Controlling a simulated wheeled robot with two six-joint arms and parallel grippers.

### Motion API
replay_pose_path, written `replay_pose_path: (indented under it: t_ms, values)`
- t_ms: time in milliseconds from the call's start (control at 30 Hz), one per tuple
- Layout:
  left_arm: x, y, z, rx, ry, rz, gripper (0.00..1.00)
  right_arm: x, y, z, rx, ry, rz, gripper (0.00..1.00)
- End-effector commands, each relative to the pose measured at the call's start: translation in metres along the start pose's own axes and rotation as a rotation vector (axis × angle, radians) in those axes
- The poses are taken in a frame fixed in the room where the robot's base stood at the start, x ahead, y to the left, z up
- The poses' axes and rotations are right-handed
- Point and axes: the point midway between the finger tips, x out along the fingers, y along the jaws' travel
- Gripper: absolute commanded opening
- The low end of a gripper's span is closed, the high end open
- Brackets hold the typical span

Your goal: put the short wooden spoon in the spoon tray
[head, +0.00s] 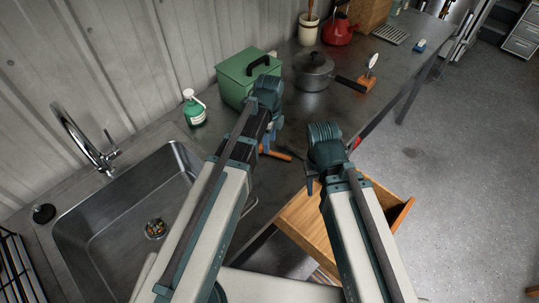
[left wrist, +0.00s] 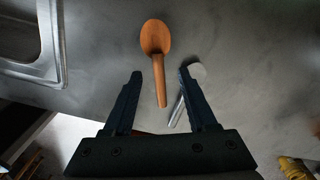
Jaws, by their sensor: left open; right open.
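The short wooden spoon (left wrist: 155,42) lies on the dark counter in the left wrist view, its bowl away from me and its handle pointing back between my left fingers. In the head view, an orange-brown piece of it (head: 275,153) shows beside my left gripper (head: 268,140), whose arm hides much of that spot. My left gripper (left wrist: 161,75) is open, with nothing held between its fingers. My right gripper (head: 311,183) is open and empty near the pulled-out drawer. I cannot tell for sure which thing is the spoon tray; a slotted grey tray (head: 390,34) lies at the far counter end.
A metal utensil with a round grey head (left wrist: 197,70) lies right of the spoon. The sink (head: 110,225) is at left. A green box (head: 243,80), soap bottle (head: 194,108), lidded pot (head: 313,72) and red kettle (head: 338,30) stand behind. A wooden drawer (head: 300,220) juts out in front.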

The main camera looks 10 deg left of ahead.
Motion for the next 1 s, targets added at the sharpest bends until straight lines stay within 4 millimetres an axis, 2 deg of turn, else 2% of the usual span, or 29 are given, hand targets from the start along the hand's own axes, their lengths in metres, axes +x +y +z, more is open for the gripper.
replay_pose_path:
  t_ms: [33,233,567,867,900,1000]
  values:
    - [0.013,0.002,-0.001,0.0,0.0,0.0,0.57,0.013,-0.001,-0.001,0.0,0.0,0.0,0.5]
    - [0.036,0.003,-0.001,0.0,0.0,0.0,0.57,0.036,-0.003,-0.002,0.0,0.0,0.0,0.5]
    - [0.037,0.003,-0.001,0.0,0.0,0.0,0.57,0.037,-0.004,-0.002,0.0,0.0,0.0,0.5]
    - [0.038,0.003,-0.001,0.0,0.0,0.0,0.04,0.037,-0.004,-0.002,0.0,0.0,0.0,0.5]
    - [0.038,0.003,-0.001,0.0,0.0,0.0,0.0,0.037,-0.004,-0.002,0.0,0.0,0.0,0.5]
    - [0.038,0.003,-0.001,0.0,0.0,0.0,0.0,0.037,-0.004,-0.002,0.0,0.0,0.0,0.5]
